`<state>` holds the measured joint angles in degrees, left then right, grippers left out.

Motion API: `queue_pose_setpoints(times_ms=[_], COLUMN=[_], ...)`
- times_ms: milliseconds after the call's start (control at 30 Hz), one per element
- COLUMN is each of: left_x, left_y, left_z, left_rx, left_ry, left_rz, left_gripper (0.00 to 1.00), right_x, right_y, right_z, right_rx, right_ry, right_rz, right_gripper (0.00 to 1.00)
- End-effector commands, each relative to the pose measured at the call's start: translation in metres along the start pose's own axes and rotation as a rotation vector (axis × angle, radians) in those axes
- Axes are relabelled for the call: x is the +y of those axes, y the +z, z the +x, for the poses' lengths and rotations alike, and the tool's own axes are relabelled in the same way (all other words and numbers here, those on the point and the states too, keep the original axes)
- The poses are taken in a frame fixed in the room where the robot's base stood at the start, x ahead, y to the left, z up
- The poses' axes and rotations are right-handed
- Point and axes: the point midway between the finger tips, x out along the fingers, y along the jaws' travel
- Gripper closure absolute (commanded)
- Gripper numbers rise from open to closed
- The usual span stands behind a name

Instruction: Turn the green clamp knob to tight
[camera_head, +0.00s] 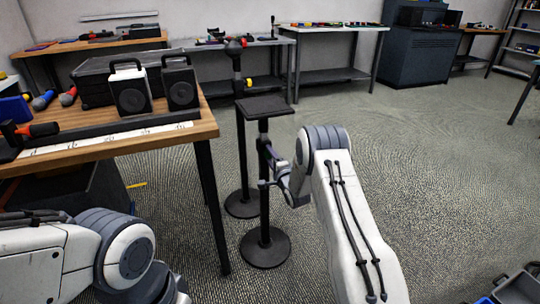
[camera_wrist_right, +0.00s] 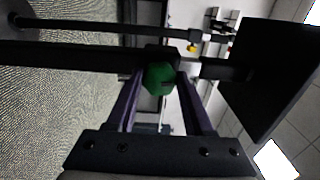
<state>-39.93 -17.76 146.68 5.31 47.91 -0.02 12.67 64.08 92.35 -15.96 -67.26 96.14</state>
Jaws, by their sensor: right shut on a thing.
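The green clamp knob (camera_wrist_right: 159,78) shows in the right wrist view, on the side of a black stand pole (camera_wrist_right: 75,56). My right gripper (camera_wrist_right: 161,82) is shut on it, with one finger on each side. In the head view my right gripper (camera_head: 268,176) reaches the pole of the front stand (camera_head: 263,208), below its flat black top plate (camera_head: 264,107). The knob cannot be made out there. My left gripper is not in view; only part of my left arm shows at the lower left.
A second black stand (camera_head: 242,150) with a yellow knob (camera_head: 248,82) stands close behind. Open carpet lies to the right.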

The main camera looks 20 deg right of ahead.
Motion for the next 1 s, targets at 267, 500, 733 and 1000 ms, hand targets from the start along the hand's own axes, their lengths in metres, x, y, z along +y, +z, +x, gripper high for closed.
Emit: queue_pose_setpoints(times_ms=[267, 500, 733, 1000], left_x=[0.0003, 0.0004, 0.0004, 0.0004], left_y=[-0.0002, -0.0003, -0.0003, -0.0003], left_z=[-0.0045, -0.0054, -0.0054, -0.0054], left_rx=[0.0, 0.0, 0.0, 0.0], left_ry=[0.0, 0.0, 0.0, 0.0], left_rz=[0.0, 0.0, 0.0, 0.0], left_gripper=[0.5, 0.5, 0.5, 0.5], right_x=[-0.0002, 0.0002, 0.0004, 0.0004], right_y=[-0.0025, -0.0027, -0.0028, -0.0028], right_z=[-0.0003, -0.0004, -0.0005, -0.0005], right_rx=[0.006, 0.006, 0.007, 0.007], right_ry=[0.001, 0.001, 0.001, 0.001], right_rz=[0.14, 0.189, 0.197, 0.196], right_gripper=[1.0, 1.0, 1.0, 0.22])
